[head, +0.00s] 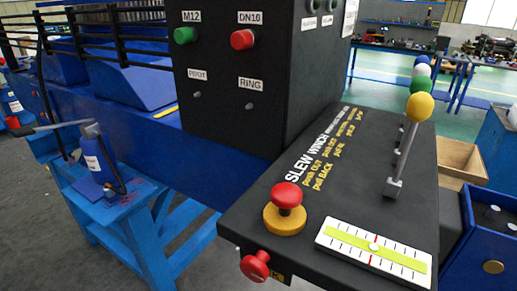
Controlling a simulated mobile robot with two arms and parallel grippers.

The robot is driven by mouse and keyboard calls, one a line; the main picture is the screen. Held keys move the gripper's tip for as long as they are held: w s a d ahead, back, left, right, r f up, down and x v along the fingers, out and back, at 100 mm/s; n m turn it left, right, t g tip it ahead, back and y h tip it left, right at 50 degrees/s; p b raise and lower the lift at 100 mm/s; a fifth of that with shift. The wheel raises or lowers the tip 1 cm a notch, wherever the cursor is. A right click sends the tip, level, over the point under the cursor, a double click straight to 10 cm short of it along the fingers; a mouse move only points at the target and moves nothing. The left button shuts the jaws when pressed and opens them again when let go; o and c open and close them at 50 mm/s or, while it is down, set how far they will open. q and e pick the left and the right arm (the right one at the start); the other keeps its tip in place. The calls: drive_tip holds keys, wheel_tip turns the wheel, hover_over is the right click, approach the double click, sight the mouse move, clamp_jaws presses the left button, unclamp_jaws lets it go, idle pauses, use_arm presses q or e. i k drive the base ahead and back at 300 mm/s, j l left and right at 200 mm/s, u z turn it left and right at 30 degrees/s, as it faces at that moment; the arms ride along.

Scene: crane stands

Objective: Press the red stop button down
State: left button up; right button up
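A red mushroom-shaped stop button (286,196) stands upright on a yellow round base (284,219) on top of the black control panel (330,200), near its front left. Its red cap sits clear above the yellow base on a short stem. Another red knob (256,266) sticks out of the panel's front face, below and left of it. A further red button (242,39) sits on the upright black box under a DN10 label. Neither of my grippers shows in the head view.
A lever with a yellow ball (419,107) rises at the panel's right, with white and green balls behind it. A yellow-green scale plate (374,249) lies right of the stop button. The upright black box (255,90) stands behind. A blue stand (130,210) is at left.

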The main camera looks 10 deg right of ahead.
sight(286, 196)
drive_tip(key=k+l, duration=0.1)
drive_tip(key=l, duration=0.95)
drive_tip(key=k+l, duration=0.15)
drive_tip(key=l, duration=0.4)
